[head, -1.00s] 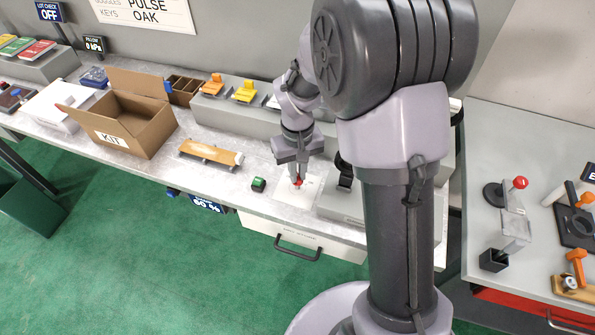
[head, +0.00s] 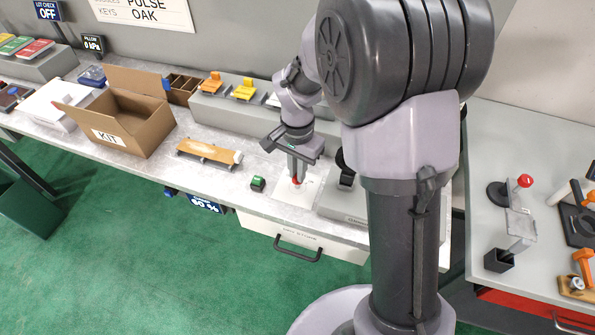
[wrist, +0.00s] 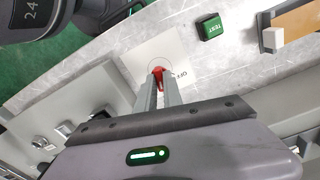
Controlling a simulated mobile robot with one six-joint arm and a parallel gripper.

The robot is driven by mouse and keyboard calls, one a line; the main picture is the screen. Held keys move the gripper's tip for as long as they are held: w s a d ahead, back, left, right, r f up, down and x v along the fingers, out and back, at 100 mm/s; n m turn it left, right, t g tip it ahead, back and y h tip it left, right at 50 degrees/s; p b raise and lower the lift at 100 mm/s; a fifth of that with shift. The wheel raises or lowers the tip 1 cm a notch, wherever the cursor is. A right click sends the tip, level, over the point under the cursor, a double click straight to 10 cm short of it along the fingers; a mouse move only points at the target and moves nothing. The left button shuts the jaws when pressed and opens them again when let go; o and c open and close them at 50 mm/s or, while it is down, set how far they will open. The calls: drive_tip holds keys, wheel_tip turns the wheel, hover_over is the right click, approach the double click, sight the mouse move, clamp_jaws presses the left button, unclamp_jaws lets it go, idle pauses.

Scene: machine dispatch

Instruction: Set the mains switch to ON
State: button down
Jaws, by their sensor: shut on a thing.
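A red switch knob (head: 296,180), which I take to be the mains switch, sits on a white plate (head: 288,193) near the front edge of the bench. My gripper (head: 296,176) points down at it and is shut on it. In the wrist view the red knob (wrist: 158,73) shows between my two fingertips (wrist: 158,82). The fingers hide part of it. Small lettering shows on the white plate (wrist: 140,55) beside the knob, too small to read surely, so I cannot tell its setting.
A green TEST button (head: 258,183) stands close to the left of the plate. A wooden board (head: 208,153) lies further left, before the KIT box (head: 125,118). A grey unit (head: 343,205) stands close on the right. A drawer handle (head: 297,249) juts out below.

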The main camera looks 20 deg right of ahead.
drive_tip(key=m+b, duration=0.1)
drive_tip(key=m, duration=0.5)
drive_tip(key=shift+b, duration=0.3)
drive_tip(key=shift+m, duration=0.3)
drive_tip(key=c, duration=1.5)
unclamp_jaws()
drive_tip(key=shift+r, duration=0.1)
wheel_tip(320, 180, up, 17)
drive_tip(key=p, duration=0.6)
drive_tip(key=shift+r+p, duration=0.15)
drive_tip(key=shift+p, duration=0.15)
